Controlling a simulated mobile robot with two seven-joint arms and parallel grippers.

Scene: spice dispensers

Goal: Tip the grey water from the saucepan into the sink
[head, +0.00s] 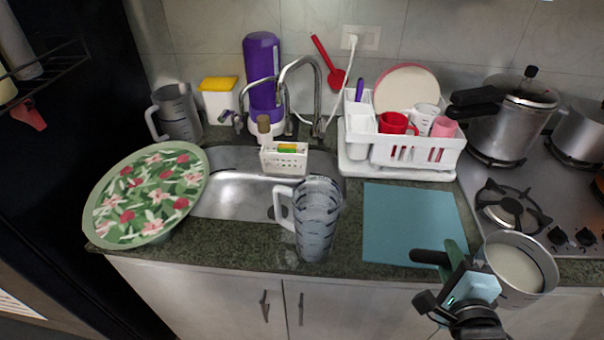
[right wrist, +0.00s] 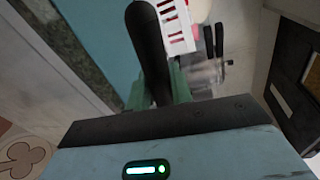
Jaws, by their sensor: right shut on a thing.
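The saucepan (head: 543,284) is at the lower right of the head view, level-looking, with pale grey liquid (head: 513,266) in it. My right gripper (head: 452,262) is shut on its black handle (head: 428,257); the handle also shows between the green fingers in the right wrist view (right wrist: 149,45). The pan overlaps the front edge of the counter and stove; its exact height is hard to tell. The metal sink (head: 235,193) is left of centre, well away from the pan. My left gripper is not in view.
A clear measuring jug (head: 317,222) stands at the sink's front right. A blue board (head: 410,220) lies between sink and stove (head: 495,207). A floral tray (head: 150,195) covers the sink's left side. A white dish rack (head: 400,160) and pressure cooker (head: 510,120) stand behind.

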